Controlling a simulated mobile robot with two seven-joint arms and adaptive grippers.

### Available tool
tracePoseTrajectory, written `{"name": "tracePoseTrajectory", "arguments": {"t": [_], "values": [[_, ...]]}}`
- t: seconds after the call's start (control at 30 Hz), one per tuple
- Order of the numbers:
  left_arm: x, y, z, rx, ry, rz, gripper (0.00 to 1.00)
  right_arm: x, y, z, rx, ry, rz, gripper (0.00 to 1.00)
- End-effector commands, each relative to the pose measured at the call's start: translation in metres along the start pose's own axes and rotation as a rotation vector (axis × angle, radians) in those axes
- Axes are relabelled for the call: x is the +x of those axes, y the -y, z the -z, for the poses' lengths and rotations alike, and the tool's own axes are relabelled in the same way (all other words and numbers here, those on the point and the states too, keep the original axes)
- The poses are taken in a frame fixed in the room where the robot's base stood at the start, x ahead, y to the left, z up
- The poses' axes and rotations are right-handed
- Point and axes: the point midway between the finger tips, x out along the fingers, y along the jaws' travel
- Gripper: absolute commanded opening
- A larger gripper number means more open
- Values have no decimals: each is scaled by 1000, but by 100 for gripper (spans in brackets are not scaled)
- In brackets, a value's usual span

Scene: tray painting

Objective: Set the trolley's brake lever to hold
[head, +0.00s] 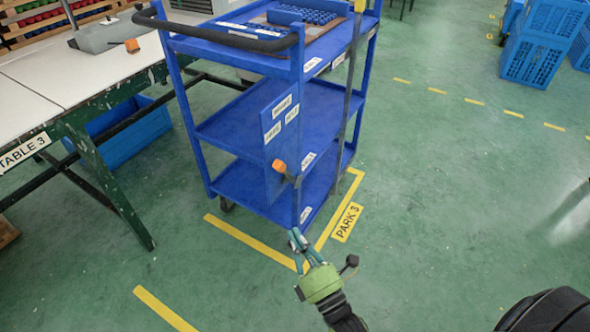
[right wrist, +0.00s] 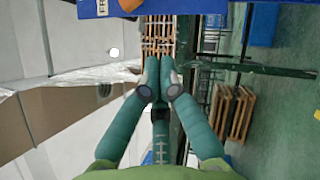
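The blue trolley (head: 252,110) stands at a yellow-marked floor bay. A blue panel (head: 282,120) on its near end carries white labels, too small to read surely. The brake lever (head: 279,166) has an orange knob low on this panel; I cannot tell its setting. My right gripper (head: 298,242) is below and in front of the knob, apart from it, with nothing between its fingers. In the right wrist view its teal fingers (right wrist: 160,68) meet at the tips. There an orange piece (right wrist: 130,5) shows at the top edge beside a label starting "FR". My left gripper is out of view.
A white-topped table (head: 60,75) marked TABLE 3 stands left of the trolley, with a blue bin (head: 125,140) beneath. Blue crates (head: 535,55) stand at the back right. The floor (head: 450,180) to the right is clear.

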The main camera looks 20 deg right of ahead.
Motion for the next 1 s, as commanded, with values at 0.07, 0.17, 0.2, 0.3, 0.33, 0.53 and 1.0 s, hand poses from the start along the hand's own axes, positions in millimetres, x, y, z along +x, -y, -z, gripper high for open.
{"name": "tracePoseTrajectory", "arguments": {"t": [0.07,0.17,0.2,0.3,0.33,0.53,1.0], "values": [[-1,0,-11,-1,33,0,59,-2,-2,1,-10,-11,8,0],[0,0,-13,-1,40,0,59,-2,-1,2,-13,-13,9,0],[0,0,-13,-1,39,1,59,-2,-1,2,-12,-12,9,0],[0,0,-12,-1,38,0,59,-2,-1,2,-12,-12,9,0],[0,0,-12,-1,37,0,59,-2,-1,2,-11,-11,9,0],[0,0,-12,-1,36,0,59,8,-1,2,-10,-10,6,0],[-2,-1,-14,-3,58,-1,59,101,-1,2,-9,-9,4,0]]}}
